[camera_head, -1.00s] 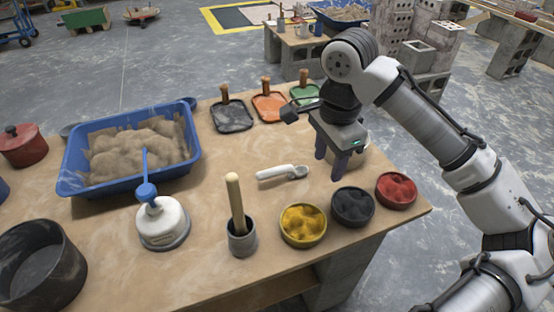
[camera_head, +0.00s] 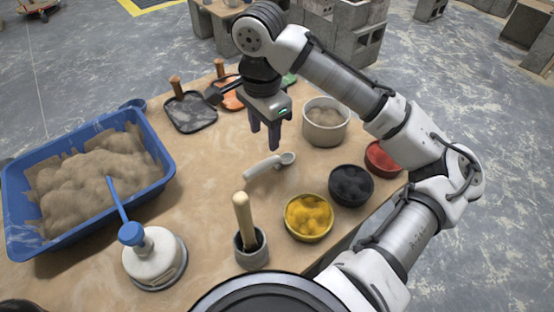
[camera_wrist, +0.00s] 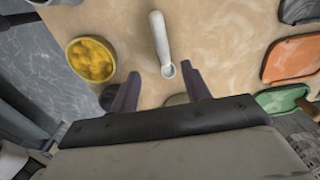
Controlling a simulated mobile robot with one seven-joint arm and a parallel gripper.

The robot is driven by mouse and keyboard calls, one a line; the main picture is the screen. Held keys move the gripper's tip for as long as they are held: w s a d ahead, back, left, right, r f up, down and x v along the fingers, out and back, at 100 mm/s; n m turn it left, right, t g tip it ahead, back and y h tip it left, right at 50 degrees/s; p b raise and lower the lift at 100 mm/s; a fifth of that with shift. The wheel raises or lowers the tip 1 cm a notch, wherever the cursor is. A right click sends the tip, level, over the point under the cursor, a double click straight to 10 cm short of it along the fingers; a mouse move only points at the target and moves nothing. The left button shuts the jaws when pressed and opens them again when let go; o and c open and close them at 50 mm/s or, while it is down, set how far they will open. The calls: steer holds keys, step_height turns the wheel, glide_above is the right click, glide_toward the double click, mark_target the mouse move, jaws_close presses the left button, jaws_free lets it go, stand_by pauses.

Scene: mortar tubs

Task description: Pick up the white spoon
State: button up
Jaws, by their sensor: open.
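The white spoon (camera_head: 264,168) lies flat on the wooden table, with its bowl end to the upper right in the head view. In the wrist view the spoon (camera_wrist: 159,40) shows its handle pointing up and its bowl close to the fingers. My gripper (camera_head: 264,140) is open and empty, fingers pointing down, above the table just behind the spoon. In the wrist view my gripper (camera_wrist: 162,82) has its two fingers spread, with the spoon's bowl between their tips in the picture. The spoon appears apart from the fingers.
Bowls of yellow (camera_head: 309,217), black (camera_head: 351,185) and red (camera_head: 381,158) powder stand right of the spoon. A beige pot (camera_head: 326,122) is beside my gripper. A mortar with pestle (camera_head: 250,247) stands in front. A blue tub of sand (camera_head: 165,163) is left. Bare table lies left of the spoon.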

mark_target(264, 162)
step_height(264, 162, down, 11)
steer(key=shift+w+a+r, duration=0.1)
steer(key=shift+w+a, duration=0.05)
stand_by(0.4)
jaws_close()
stand_by(0.3)
